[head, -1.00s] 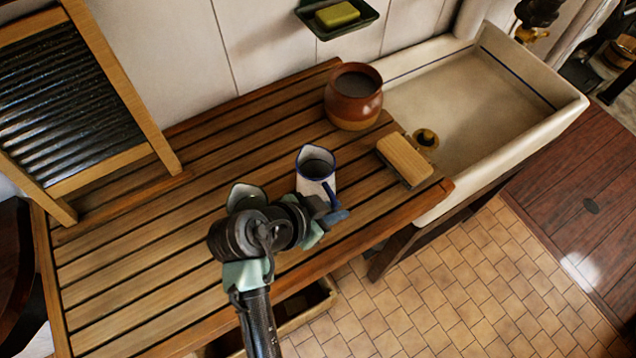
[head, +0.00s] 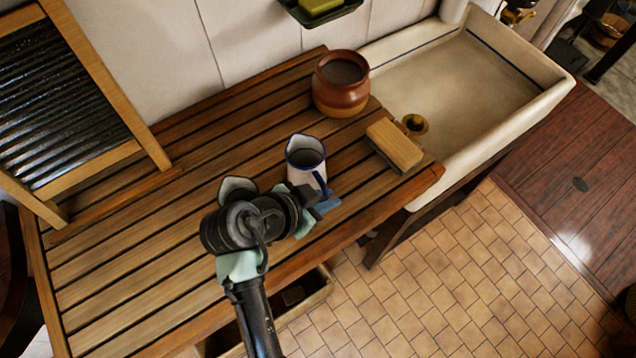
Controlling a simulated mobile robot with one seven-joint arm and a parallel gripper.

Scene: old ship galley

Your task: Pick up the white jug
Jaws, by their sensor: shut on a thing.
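The white jug (head: 303,160) has a blue rim and a blue handle on its lower right side. It is upright on or just above the slatted wooden drainboard (head: 150,235); I cannot tell which. My gripper (head: 318,196) is at the jug's handle side, shut on the jug. The fingers and the lower part of the jug are partly hidden behind my wrist.
A brown pot (head: 340,88) stands behind the jug. A wooden brush or block (head: 394,145) lies to its right. The sink (head: 470,90) is at the right, a washboard (head: 65,110) at the left, and a soap dish (head: 322,12) on the wall.

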